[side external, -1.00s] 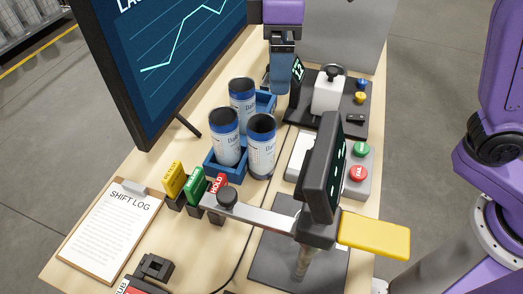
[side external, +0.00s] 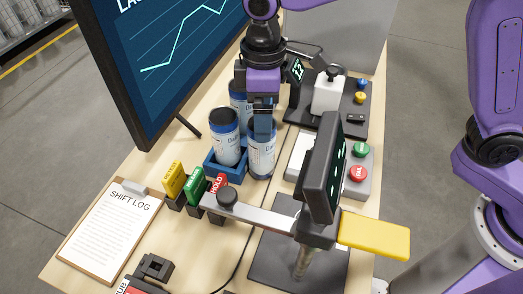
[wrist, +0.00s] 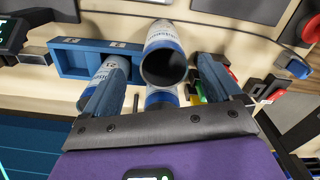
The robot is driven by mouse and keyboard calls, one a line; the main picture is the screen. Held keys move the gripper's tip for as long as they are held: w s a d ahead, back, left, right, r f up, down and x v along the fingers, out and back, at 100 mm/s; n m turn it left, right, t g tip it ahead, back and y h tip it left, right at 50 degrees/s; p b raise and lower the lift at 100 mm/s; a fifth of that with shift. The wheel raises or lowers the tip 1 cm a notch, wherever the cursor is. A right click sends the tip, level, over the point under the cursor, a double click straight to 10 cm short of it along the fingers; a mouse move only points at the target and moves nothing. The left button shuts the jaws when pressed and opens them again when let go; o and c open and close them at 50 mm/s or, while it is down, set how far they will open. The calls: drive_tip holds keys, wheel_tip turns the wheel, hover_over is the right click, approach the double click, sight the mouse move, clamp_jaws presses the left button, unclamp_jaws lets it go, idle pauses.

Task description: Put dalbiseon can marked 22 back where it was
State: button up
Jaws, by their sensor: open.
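A white and blue can (side external: 262,160) with a dark open top stands on the table just right of the blue rack (side external: 234,178). My gripper (side external: 264,128) is open and pointing down at this can's top, partly hiding it. In the wrist view the can (wrist: 161,37) shows between my spread fingers (wrist: 163,62). I cannot read its number. Two similar cans stand at the rack: a front can (side external: 226,147) and a back can (side external: 238,97), partly hidden by my arm. In the wrist view, a can marked 21 (wrist: 112,68) sits in the rack (wrist: 68,60), beside an empty slot.
A dark screen on a stand (side external: 322,165) rises at the right front, near a button box (side external: 362,185). A large monitor (side external: 160,75) stands left, with a shift log clipboard (side external: 105,228) in front.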

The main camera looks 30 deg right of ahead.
sight(262, 150)
drive_tip(key=shift+s+a+f, duration=0.1)
drive_tip(key=shift+f, duration=1.4)
drive_tip(key=shift+s+a+f, duration=0.1)
drive_tip(key=shift+f, duration=1.35)
drive_tip(key=shift+r, duration=0.1)
drive_tip(key=c, duration=1.4)
